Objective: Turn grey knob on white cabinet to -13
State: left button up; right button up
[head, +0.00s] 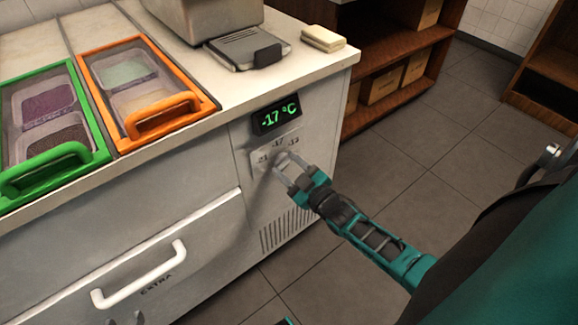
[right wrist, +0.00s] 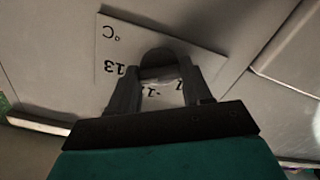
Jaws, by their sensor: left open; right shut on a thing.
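The white cabinet (head: 215,170) has a grey knob (head: 283,160) on a small label plate (head: 268,149) with marks around -21, -17 and -13. The display (head: 276,115) above it reads -17 °C in green. My right gripper (head: 285,172) is shut on the knob. In the right wrist view the knob (right wrist: 160,62) sits between the two fingers of my right gripper (right wrist: 160,78), in front of the label, which appears upside down with 13 at its left. The fingers partly hide the marks. My left gripper (head: 125,319) shows only its tips at the bottom edge, empty and apart.
A drawer with a white handle (head: 140,275) lies left of the knob. Green (head: 50,170) and orange (head: 150,122) framed topping bins are on the counter. A grey scale-like device (head: 248,48) and a pale stack (head: 323,39) stand behind. Floor to the right is clear.

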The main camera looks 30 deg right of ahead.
pick_arm(q)
jog(key=shift+a, duration=0.1)
pick_arm(e)
jog(key=o, duration=1.1)
jog(key=shift+c, duration=0.2)
pick_arm(q)
notch_tip(320, 180, up, 2)
jog(key=shift+r+p, duration=0.25)
jog(key=shift+p, duration=0.95)
pick_arm(e)
jog(key=s+d, duration=0.1)
jog(key=s, duration=1.2)
pick_arm(q)
notch_tip(320, 180, up, 6)
jog(key=s+a+y+p, duration=0.1)
jog(key=a+p, duration=0.1)
jog(key=p, duration=0.8)
jog(key=shift+s+a+f, duration=0.25)
jog(key=shift+a, duration=0.15)
pick_arm(e)
jog(key=s+a+r+m+g, duration=0.4)
jog(key=a+r+g, duration=0.3)
jog(key=a+r, duration=0.3)
jog(key=a, duration=0.3)
jog(key=shift+s+a+y, duration=0.2)
jog(key=shift+a+y, duration=0.05)
jog(key=shift+y, duration=0.05)
